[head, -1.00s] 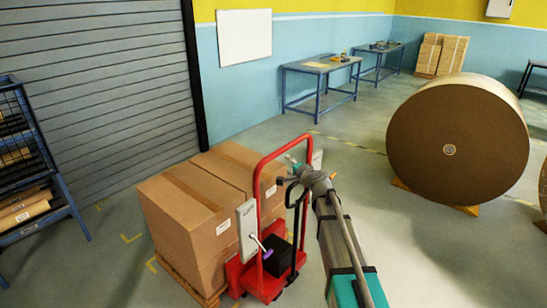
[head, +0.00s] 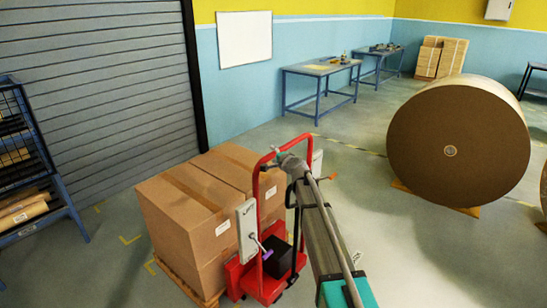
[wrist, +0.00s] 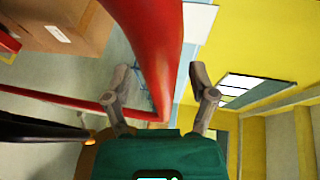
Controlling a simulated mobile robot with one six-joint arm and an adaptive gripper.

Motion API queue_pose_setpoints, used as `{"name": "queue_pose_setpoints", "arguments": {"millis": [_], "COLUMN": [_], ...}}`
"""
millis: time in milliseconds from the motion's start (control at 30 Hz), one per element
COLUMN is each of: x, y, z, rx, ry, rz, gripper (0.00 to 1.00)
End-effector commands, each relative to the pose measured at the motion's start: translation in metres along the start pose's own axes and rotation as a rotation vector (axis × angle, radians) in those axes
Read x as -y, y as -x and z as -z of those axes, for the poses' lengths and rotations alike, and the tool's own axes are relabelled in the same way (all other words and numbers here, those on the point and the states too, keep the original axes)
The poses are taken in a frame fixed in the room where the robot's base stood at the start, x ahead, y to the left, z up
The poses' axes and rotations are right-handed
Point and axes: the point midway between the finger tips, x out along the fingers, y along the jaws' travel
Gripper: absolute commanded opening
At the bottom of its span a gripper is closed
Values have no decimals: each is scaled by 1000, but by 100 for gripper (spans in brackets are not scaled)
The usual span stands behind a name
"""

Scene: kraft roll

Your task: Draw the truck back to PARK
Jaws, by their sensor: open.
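The truck has a red tubular frame (head: 257,205) and a red base, and stands in the middle of the head view. Large brown cartons (head: 185,205) on a wooden pallet sit against its left side. My gripper (head: 283,158) is at the top of the red frame. In the wrist view my gripper (wrist: 160,78) is open, with its fingers on either side of a bend of the red bar (wrist: 155,45). I cannot tell whether they touch it. No PARK label can be read. My arm hides part of the floor right of the truck.
Yellow corner marks (head: 130,239) are on the floor left of the cartons. A large brown paper roll (head: 458,142) rests on wedges at the right. A rack (head: 45,160) stands at the far left, by the roller shutter (head: 100,80). Blue tables (head: 318,72) line the back wall.

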Motion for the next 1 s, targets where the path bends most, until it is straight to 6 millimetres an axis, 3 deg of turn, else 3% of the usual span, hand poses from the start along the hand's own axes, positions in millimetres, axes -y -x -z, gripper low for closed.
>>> {"name": "queue_pose_setpoints", "arguments": {"millis": [400,800,1000], "x": [0,0,0], "y": [-4,-4,-4], "z": [0,0,0], "rx": [0,0,1], "ry": [0,1,1], "rz": [0,0,0], "gripper": [72,0,0]}}
